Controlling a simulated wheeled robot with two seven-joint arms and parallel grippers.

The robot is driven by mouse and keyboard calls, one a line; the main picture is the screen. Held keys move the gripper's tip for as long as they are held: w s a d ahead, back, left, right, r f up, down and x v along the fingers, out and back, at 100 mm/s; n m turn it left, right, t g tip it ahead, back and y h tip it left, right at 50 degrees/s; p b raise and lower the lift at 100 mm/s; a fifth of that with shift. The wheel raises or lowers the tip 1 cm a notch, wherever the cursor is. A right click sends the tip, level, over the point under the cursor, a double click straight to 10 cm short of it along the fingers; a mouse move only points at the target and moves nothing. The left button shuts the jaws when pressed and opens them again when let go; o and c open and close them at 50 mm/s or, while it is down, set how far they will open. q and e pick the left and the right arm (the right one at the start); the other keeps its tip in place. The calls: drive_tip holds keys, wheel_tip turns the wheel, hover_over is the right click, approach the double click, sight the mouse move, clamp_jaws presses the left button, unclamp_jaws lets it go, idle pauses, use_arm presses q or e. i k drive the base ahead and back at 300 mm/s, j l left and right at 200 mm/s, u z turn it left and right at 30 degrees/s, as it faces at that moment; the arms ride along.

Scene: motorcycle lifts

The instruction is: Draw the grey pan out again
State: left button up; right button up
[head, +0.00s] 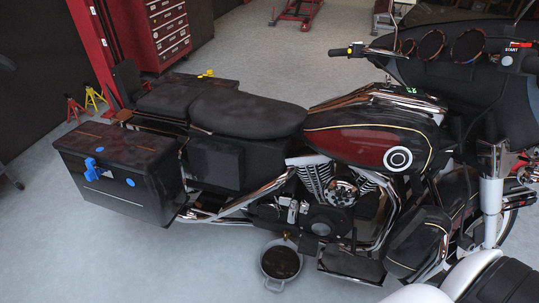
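The grey pan (267,276) is on the floor below the motorcycle's engine (325,215). It is round with a pale rim, a dark inside and a small handle or lug at its near edge. Its far edge lies close under the lower frame of the motorcycle (370,143), and most of the pan shows clear on the near side. I cannot tell whether the dark inside is liquid. Neither of my grippers can be made out. A white and black rounded part at the bottom right looks like part of my own body.
The black side case (118,200) juts out at the left, and the footboard (350,265) hangs right of the pan. The floor (220,275) left of the pan is clear. A red tool cabinet (168,35) and red and yellow stands (94,98) are behind.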

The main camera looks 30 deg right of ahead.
sight(280, 261)
drive_tip(key=z, duration=1.05)
